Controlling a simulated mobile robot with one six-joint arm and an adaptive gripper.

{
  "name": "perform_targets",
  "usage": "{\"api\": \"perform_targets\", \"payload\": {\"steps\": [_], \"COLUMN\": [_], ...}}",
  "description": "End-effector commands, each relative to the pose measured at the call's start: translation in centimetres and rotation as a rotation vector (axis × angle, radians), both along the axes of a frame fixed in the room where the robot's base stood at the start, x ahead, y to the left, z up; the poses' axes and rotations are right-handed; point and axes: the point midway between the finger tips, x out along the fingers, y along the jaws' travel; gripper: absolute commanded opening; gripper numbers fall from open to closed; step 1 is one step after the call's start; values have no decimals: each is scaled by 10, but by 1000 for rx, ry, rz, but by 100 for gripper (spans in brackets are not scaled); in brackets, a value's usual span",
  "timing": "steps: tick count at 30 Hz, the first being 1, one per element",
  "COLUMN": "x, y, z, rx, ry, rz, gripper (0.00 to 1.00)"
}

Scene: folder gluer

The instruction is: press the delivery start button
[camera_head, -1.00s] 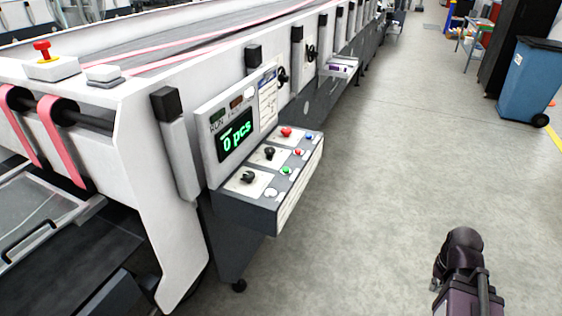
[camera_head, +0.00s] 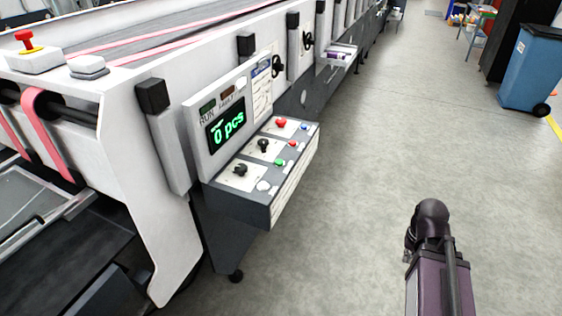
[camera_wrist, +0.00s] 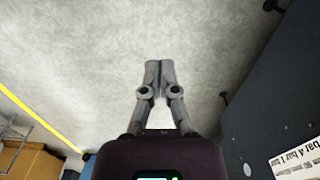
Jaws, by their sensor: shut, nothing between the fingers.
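The machine's control panel (camera_head: 281,190) juts out from its white side, with several buttons and knobs on top. A green button (camera_head: 279,162), a white button (camera_head: 264,186), a red button (camera_head: 281,124) and small red and blue buttons show there. I cannot read which one is the delivery start button.
The folder gluer's white side (camera_head: 130,115) runs along the left into the distance. A red emergency button (camera_head: 25,40) stands on its near top. A blue bin (camera_head: 530,75) stands at the far right. The grey floor (camera_head: 400,140) between is clear.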

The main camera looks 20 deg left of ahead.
Motion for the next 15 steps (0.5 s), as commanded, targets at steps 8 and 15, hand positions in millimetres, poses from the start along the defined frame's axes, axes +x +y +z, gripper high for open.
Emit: {"api": "perform_targets", "payload": {"steps": [8,15], "x": [20,60], "y": [16,64], "z": [14,43], "rx": [-44,-141], "ry": [-21,-79], "rz": [21,66], "gripper": [0,0]}}
